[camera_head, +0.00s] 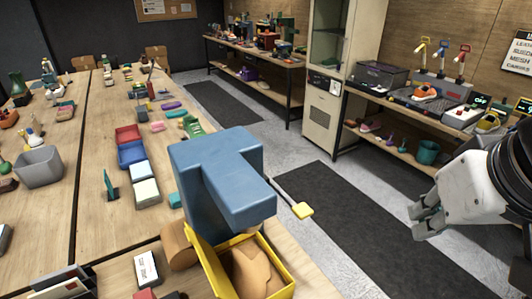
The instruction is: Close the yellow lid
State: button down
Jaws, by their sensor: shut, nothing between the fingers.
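A yellow box (284,291) stands at the near right corner of the wooden table, at the bottom of the head view. Its top is open and a brown, rounded thing (250,272) lies inside. A yellow panel (212,268) stands raised along the box's left side and looks like the lid. A large blue block-shaped body (215,180) rises just behind the box and hides part of it. A thin rod with a yellow tip (302,210) sticks out to its right. My gripper (416,221) is shut and empty at the right, over the floor, well apart from the box.
The wooden table (100,215) holds red, blue and white trays, a grey bin (38,167) and many small items. A brown cylinder (178,247) lies left of the box. A workbench (400,103) and a cabinet (327,85) stand behind. The floor between is clear.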

aim_at(223, 289)
jog(key=k+j+u, duration=0.1)
jog(key=j, duration=0.25)
jog(key=k+j+u, duration=0.1)
jog(key=j, duration=0.25)
jog(key=k+j+u, duration=0.1)
jog(key=j, duration=0.25)
jog(key=k+j+u, duration=0.1)
jog(key=j, duration=0.3)
jog(key=k, duration=0.1)
